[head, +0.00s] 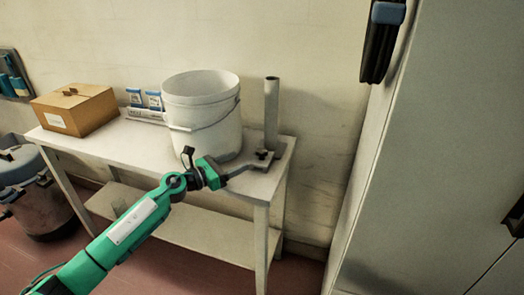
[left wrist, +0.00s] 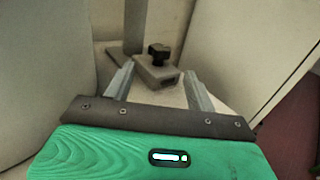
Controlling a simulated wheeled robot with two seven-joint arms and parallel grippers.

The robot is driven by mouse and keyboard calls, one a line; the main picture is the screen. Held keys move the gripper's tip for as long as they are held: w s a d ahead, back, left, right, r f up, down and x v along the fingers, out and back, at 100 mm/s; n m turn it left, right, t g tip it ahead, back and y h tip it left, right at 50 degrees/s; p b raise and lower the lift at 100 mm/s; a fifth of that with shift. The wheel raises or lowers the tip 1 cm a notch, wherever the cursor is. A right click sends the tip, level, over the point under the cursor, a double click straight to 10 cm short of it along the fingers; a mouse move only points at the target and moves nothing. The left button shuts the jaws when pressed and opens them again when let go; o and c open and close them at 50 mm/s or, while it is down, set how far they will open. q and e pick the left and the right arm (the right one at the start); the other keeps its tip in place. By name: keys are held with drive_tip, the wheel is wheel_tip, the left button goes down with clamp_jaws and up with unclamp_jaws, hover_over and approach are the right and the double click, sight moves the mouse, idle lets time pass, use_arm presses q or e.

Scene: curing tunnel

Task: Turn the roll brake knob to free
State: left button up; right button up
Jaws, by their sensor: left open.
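The roll brake knob (left wrist: 159,51) is a small black knob on top of a grey block (left wrist: 157,72) at the foot of an upright grey post. In the head view the knob (head: 262,153) sits near the right end of the white table. My left gripper (left wrist: 158,82) is open and empty, its two fingers pointing at the block from the near side, with the knob beyond the fingertips. In the head view my left gripper (head: 252,166) reaches in over the tabletop beside the white bucket. My right gripper is not in view.
A white bucket (head: 203,115) stands just left of the post (head: 271,112) on the table (head: 110,150). A cardboard box (head: 75,110) and small blue-and-white packets (head: 153,100) are further left. A large grey cabinet (head: 430,150) stands right of the table.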

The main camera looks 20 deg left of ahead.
sight(257, 153)
use_arm(q)
drive_tip(key=x, duration=1)
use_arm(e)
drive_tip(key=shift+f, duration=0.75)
use_arm(q)
drive_tip(key=shift+p, duration=0.3)
drive_tip(key=c, duration=1)
